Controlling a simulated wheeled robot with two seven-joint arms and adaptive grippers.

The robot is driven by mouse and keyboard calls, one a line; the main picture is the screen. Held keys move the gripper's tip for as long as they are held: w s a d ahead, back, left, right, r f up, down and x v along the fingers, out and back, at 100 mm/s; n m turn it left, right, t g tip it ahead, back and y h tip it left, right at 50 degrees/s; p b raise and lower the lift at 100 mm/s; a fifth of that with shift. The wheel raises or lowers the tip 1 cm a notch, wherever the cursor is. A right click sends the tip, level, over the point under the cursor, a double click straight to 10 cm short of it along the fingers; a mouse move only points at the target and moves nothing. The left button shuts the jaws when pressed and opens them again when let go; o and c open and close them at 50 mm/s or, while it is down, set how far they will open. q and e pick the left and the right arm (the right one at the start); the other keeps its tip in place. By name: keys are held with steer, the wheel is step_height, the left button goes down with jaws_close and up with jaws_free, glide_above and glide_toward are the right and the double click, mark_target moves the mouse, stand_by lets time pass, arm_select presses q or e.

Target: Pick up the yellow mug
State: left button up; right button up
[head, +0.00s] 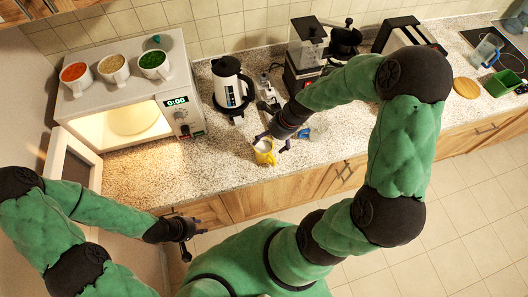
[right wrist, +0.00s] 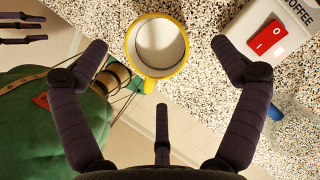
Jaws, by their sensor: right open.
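The yellow mug (head: 265,156) stands near the front edge of the speckled counter. In the right wrist view the mug (right wrist: 157,45) shows its yellow rim, pale inside and a handle pointing down the picture. My right gripper (head: 270,143) is at the mug in the head view and hides part of it. In the right wrist view the right gripper (right wrist: 160,48) is open, with one finger on each side of the mug and visible gaps between. My left gripper (head: 194,240) is open and empty in front of the counter, its fingers apart, away from the mug.
A lit microwave (head: 130,85) stands open at left, with several filled cups on top. A kettle (head: 232,85) and a coffee machine (head: 303,60) stand behind the mug. The counter left of the mug is clear.

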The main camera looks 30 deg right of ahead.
steer(key=shift+a+f, duration=0.15)
steer(key=shift+f, duration=0.2)
steer(key=b, duration=0.1)
glide_above(265, 146)
steer(key=s+a, duration=0.2)
steer(key=f, duration=0.4)
steer(key=shift+s+d+f, duration=0.15)
steer(key=shift+s+d, duration=0.05)
steer(key=shift+c, duration=0.3)
steer(key=c, duration=1.5)
steer(key=shift+r, duration=0.25)
